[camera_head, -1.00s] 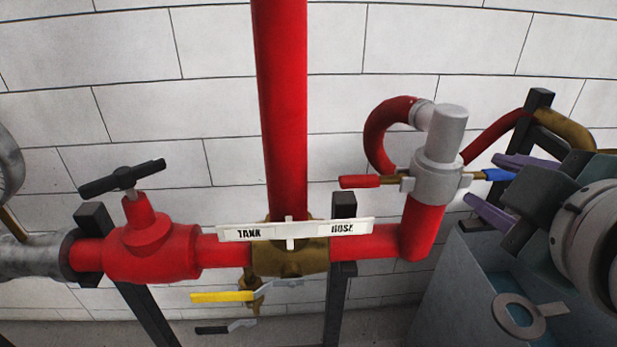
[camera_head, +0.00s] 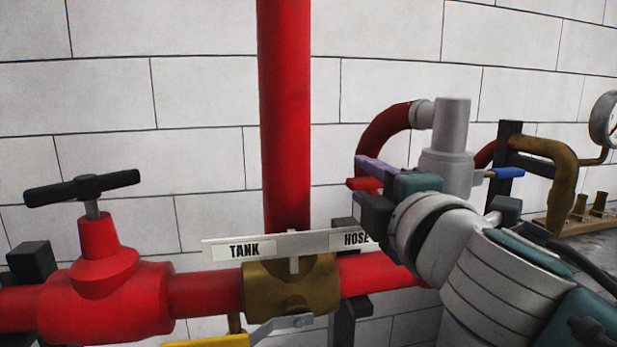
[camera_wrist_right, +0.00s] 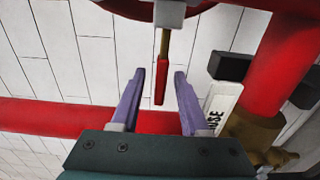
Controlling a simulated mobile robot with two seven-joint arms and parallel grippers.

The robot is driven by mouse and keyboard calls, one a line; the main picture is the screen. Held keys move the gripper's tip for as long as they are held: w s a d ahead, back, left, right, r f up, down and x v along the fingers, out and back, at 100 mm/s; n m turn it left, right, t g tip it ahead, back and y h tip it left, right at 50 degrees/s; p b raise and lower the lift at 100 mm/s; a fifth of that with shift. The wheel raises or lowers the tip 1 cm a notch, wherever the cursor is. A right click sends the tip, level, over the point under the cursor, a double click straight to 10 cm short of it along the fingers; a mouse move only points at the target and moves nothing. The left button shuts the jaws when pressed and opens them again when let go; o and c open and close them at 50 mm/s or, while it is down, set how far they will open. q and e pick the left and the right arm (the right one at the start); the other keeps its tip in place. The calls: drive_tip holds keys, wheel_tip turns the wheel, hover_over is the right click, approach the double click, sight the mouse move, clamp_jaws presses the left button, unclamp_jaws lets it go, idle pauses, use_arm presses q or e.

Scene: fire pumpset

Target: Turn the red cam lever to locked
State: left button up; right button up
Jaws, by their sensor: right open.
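The red cam lever (camera_head: 364,184) sticks out to the left from the grey coupling (camera_head: 451,135) on the red hose pipe; my right gripper hides much of it in the head view. In the right wrist view the red lever (camera_wrist_right: 161,82) hangs from a brass-coloured stem. My right gripper (camera_head: 362,187), with purple fingers, is open at the lever. In the right wrist view its fingertips (camera_wrist_right: 159,75) stand on either side of the lever's end, with gaps on both sides. My left gripper is not in view.
A blue-handled lever (camera_head: 507,173) is on the coupling's right side. A white TANK/HOSE plate (camera_head: 290,244) sits just below left of my right gripper. A red valve with a black handle (camera_head: 84,187) stands left. A red vertical pipe (camera_head: 285,110) rises in the middle.

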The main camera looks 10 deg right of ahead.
drive_tip(key=w, duration=0.3)
drive_tip(key=shift+w, duration=0.1)
clamp_jaws()
idle(0.4)
idle(1.0)
